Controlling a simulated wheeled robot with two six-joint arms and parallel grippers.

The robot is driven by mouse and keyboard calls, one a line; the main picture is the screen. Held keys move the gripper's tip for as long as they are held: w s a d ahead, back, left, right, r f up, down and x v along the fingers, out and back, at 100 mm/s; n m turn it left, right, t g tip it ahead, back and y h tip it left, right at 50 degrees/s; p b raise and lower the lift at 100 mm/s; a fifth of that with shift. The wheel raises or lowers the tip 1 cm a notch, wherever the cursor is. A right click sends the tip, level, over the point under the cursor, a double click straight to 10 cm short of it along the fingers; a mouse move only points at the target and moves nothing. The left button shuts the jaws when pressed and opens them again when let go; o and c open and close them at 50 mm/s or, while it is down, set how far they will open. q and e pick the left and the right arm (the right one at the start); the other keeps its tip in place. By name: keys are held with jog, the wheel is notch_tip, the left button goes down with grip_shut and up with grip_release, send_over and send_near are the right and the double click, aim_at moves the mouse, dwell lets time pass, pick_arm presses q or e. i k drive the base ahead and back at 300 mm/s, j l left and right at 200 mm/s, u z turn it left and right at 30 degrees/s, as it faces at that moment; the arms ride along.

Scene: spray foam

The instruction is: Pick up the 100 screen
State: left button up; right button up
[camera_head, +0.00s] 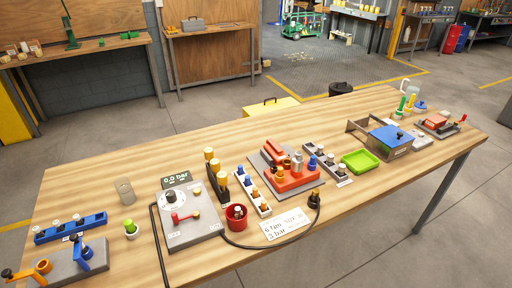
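No part labelled 100 is readable, so I cannot tell which piece is the 100 screen. Small cylindrical parts stand in a blue rack (95,220) at the left, a dark rack with yellow-topped parts (214,184), a pale rack (265,209) with blue and orange-brown tops, and another pale rack (342,180) right of the red machine (296,182). Neither of my grippers shows.
On the wooden table (110,165) are a grey pressure unit (190,232) reading 0.0 bar, a red cup (236,218), a black hose, a label card (285,228), a green tray (360,161) and a blue-topped box (390,138). The front right of the table is clear.

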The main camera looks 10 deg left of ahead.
aim_at(77, 218)
jog(key=j+u, duration=0.15)
jog(key=u, duration=3.25)
jog(key=i+j+u, duration=0.3)
jog(key=i, duration=0.3)
jog(key=i+u, duration=0.25)
jog(key=i, duration=0.35)
jog(key=i+l+z, duration=0.1)
jog(key=i+z, duration=0.55)
jog(key=z, duration=0.15)
jog(key=i+j+z, duration=0.1)
jog(key=i+z, duration=0.3)
jog(key=i+j+z, duration=0.2)
jog(key=z, duration=0.2)
jog(key=i+l+z, duration=0.25)
jog(key=i+z, duration=0.55)
jog(key=i, duration=0.25)
jog(key=i+j+z, duration=0.1)
jog(key=i+z, duration=0.3)
jog(key=i, duration=0.15)
